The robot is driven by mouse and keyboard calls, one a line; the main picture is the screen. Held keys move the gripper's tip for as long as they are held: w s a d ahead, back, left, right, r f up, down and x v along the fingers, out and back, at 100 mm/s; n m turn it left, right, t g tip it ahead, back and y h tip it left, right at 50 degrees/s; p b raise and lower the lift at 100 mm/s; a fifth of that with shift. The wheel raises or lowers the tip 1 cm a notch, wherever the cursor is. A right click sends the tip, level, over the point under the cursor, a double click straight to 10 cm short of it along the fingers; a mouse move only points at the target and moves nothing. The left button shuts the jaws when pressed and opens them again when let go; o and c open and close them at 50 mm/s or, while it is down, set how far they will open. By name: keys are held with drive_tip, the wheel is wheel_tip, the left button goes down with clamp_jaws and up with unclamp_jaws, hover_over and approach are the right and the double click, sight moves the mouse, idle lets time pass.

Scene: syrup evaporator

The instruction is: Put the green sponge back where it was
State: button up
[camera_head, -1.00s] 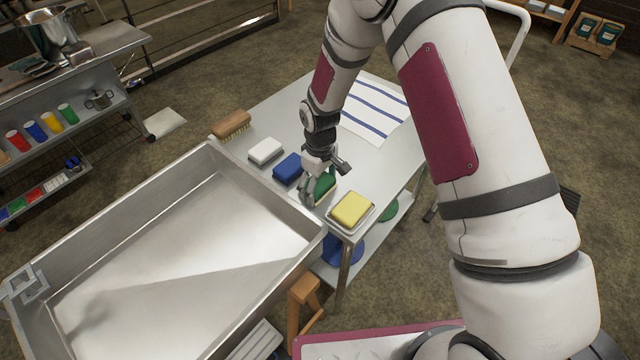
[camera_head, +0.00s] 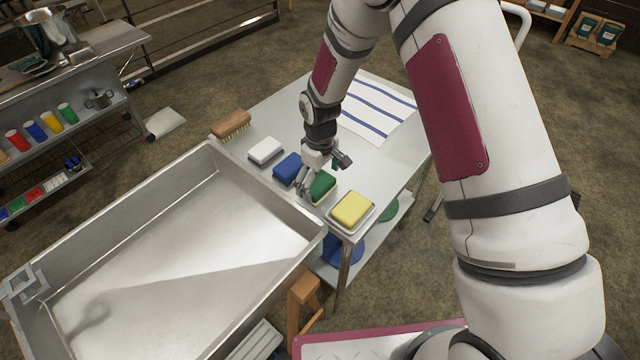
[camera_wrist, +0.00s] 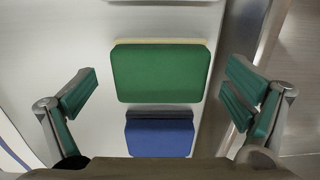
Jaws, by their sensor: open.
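The green sponge (camera_head: 323,186) lies on the metal table between the blue sponge (camera_head: 288,168) and the yellow sponge (camera_head: 350,208). In the wrist view the green sponge (camera_wrist: 160,74) shows its green top and a pale far edge, with the blue sponge (camera_wrist: 159,136) close beside it. My gripper (camera_head: 311,182) is low over the green sponge and partly hides it in the head view. In the wrist view my gripper (camera_wrist: 160,93) is open, with one finger on each side of the green sponge and a clear gap at both sides.
The yellow sponge sits on a shallow tray (camera_head: 368,217). A white sponge (camera_head: 265,151) and a wooden brush (camera_head: 231,123) continue the row. A striped cloth (camera_head: 375,108) lies at the back. The large steel pan (camera_head: 190,255) borders the row, its rim close to my gripper.

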wheel_tip(320, 180, up, 10)
wheel_tip(320, 180, up, 11)
drive_tip(key=m+t, duration=0.1)
drive_tip(key=m, duration=0.1)
hover_over(321, 184)
drive_tip(key=s+d, duration=0.3)
drive_tip(key=d, duration=0.1)
drive_tip(key=s+d+r+m+t, duration=0.1)
drive_tip(key=s+d+r+m, duration=0.1)
drive_tip(key=s+d+r, duration=0.45)
drive_tip(key=s+d+r+m+t, duration=0.1)
drive_tip(key=s+r, duration=0.3)
drive_tip(key=s, duration=0.4)
drive_tip(key=s+d+r+m+t, duration=0.2)
drive_tip(key=s+d+r+m, duration=0.1)
drive_tip(key=s, duration=0.6)
wheel_tip(321, 184, up, 2)
drive_tip(key=shift+m+b, duration=0.35)
drive_tip(key=shift+m, duration=0.15)
